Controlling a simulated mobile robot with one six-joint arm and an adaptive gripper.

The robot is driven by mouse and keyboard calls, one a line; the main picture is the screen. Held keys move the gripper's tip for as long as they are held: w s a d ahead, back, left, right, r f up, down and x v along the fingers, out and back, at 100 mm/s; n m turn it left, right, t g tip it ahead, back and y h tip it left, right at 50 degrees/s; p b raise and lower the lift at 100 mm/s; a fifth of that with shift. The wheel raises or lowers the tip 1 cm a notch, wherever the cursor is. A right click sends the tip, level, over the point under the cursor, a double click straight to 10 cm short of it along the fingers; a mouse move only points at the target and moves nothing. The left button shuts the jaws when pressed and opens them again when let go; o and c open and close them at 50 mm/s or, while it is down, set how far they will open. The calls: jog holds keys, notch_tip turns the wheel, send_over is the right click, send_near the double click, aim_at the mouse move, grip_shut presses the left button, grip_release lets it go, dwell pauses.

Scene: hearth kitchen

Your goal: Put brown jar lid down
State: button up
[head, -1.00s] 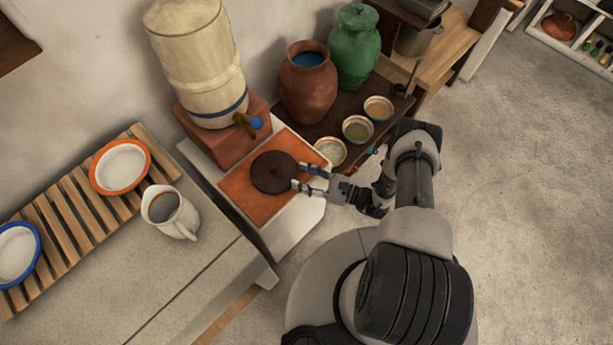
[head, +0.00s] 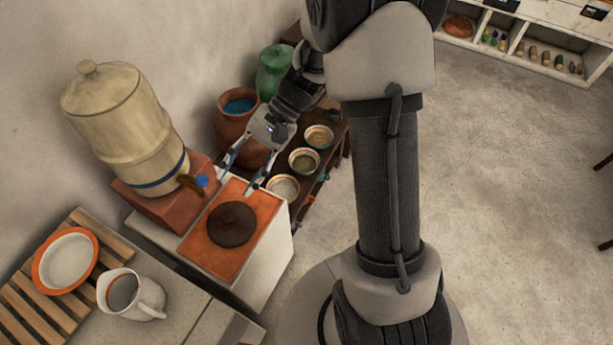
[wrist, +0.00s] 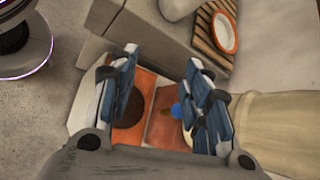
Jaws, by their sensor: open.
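The brown jar lid (head: 231,224) is a dark round disc with a small knob. It lies flat on the orange tiled top (head: 265,211) of a white block. It also shows in the wrist view (wrist: 128,108), partly hidden behind a finger. My gripper (head: 244,174) is open and empty, with its fingers spread above the far edge of the orange top. It is apart from the lid. In the wrist view my gripper (wrist: 160,85) shows its two fingers wide apart with nothing between them.
A cream water dispenser (head: 127,122) with a blue-marked tap stands left of the lid. A red-brown jar (head: 232,128), a green jar (head: 274,72) and bowls (head: 304,160) stand behind. A white pitcher (head: 128,296) and an orange-rimmed dish (head: 68,262) are at the lower left.

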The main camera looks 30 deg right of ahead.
jog(key=s+d+r+n+t+h, duration=0.3)
jog(key=s+r+n+h, duration=0.1)
jog(key=s+r, duration=0.3)
jog(key=s+d+r+n+t+h, duration=0.4)
jog(key=s+r+h, duration=0.2)
jog(key=s, duration=0.3)
jog(key=shift+r, duration=0.65)
jog(key=shift+d, duration=0.1)
